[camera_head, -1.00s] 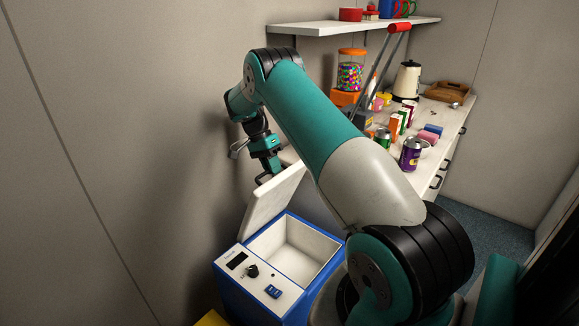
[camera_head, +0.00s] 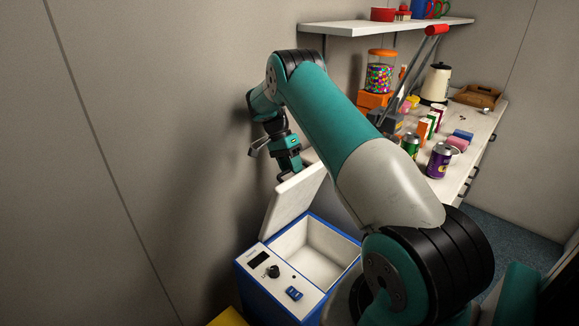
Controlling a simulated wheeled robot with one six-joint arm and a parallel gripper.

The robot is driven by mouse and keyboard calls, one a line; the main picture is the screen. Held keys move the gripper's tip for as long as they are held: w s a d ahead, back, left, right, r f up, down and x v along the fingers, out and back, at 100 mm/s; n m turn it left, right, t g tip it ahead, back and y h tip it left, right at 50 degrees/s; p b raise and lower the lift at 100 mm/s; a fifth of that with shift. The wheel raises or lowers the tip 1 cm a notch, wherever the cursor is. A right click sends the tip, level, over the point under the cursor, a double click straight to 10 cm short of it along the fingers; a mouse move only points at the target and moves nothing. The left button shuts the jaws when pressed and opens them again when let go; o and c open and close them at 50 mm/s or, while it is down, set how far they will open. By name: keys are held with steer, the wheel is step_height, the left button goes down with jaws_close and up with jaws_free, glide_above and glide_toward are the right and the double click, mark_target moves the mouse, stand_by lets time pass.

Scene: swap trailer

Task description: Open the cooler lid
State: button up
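The cooler (camera_head: 262,290) is a blue box with a white top panel, a dial and a blue switch, standing on the floor at lower middle. Its white lid (camera_head: 292,203) is raised and tilted up at the back left, and the empty-looking white inside shows. My gripper (camera_head: 285,177) is at the upper edge of the lid, behind or against it. I cannot tell whether it touches the lid. The fingertips are small and partly hidden by the lid, so their opening is unclear.
A counter (camera_head: 464,170) on the right holds cans, a kettle (camera_head: 437,82), a gumball machine (camera_head: 380,76) and a wooden tray. A shelf (camera_head: 385,25) with red containers and mugs hangs above. A wall stands close behind the cooler. A yellow object (camera_head: 228,318) is at the bottom edge.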

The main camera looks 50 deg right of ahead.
steer(key=shift+d+r, duration=0.1)
step_height(320, 180, up, 20)
steer(key=p, duration=1.4)
